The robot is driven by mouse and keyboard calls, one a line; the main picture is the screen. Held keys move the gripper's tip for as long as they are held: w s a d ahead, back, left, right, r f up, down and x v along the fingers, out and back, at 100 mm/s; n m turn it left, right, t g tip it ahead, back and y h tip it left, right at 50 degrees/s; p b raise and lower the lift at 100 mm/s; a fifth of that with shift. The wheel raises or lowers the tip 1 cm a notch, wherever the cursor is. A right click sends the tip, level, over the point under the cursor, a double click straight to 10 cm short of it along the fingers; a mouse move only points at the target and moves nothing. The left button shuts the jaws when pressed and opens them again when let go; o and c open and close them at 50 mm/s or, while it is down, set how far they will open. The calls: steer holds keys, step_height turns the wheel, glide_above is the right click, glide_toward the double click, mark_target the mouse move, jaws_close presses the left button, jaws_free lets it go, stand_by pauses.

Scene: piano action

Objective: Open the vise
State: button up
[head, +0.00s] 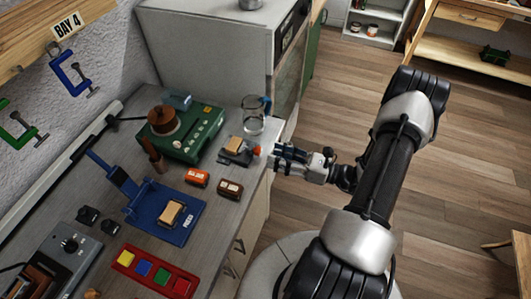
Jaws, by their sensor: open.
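A small grey vise (230,157) stands near the right edge of the bench in the head view. A tan block (236,144) sits at its jaws. An orange-red knob (257,150) sticks out on its right side, toward the bench edge. My gripper (276,160) is open, just right of the knob, with its fingers pointing left toward it. I cannot tell whether a finger touches the knob. The gap between the vise jaws is too small to make out.
A glass jug (254,116) stands close behind the vise. A green machine (186,134) is to its left. A blue stand (190,226) and a red tray (134,260) are nearer. Open floor lies right of the bench.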

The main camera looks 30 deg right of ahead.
mark_target(261, 150)
steer(key=shift+b+x, duration=0.3)
steer(key=shift+x, duration=2.1)
steer(key=c, duration=1.1)
